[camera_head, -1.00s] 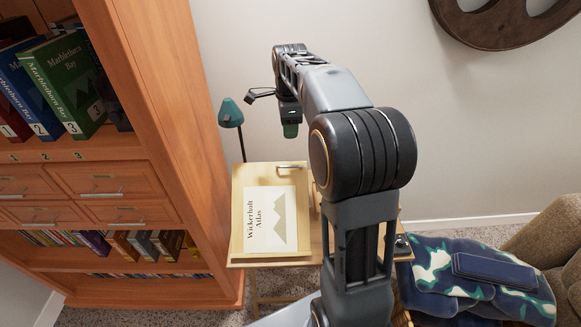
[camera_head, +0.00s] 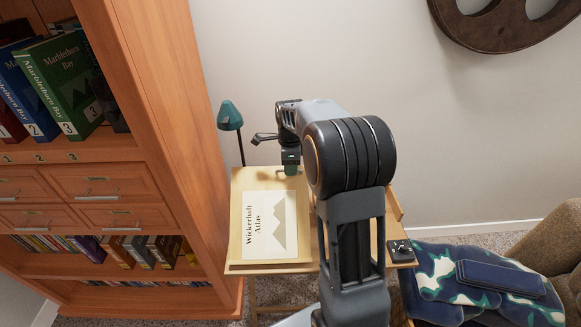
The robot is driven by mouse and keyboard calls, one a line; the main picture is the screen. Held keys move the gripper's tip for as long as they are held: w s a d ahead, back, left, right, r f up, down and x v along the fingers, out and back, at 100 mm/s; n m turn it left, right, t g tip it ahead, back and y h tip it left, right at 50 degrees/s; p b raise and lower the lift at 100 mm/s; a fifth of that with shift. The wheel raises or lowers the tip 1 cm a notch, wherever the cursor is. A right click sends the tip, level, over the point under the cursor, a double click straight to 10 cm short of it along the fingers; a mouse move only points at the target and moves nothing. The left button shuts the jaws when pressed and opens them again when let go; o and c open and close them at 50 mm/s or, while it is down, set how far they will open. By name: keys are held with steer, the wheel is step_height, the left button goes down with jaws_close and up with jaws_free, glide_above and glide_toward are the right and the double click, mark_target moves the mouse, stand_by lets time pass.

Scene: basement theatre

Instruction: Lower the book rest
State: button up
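The book rest is a pale wooden board (camera_head: 242,222) on a small wooden stand, left of my arm. A sheet or book titled "Wickerholt Atlas" (camera_head: 268,225) lies on it. My gripper (camera_head: 290,168) is at the board's far edge, where it covers the metal handle. I cannot tell whether it touches the handle, or whether its fingers are open or shut. The board's tilt is hard to judge from this view.
A tall wooden bookcase (camera_head: 150,120) with books and drawers stands close on the left. A teal lamp (camera_head: 230,116) stands behind the board. A small dark device (camera_head: 400,250) sits at the stand's right. A blue patterned blanket (camera_head: 470,290) and brown armchair (camera_head: 555,245) are at right.

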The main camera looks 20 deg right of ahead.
steer(key=shift+f, duration=0.25)
steer(key=shift+c, duration=0.2)
jaws_close()
stand_by(0.3)
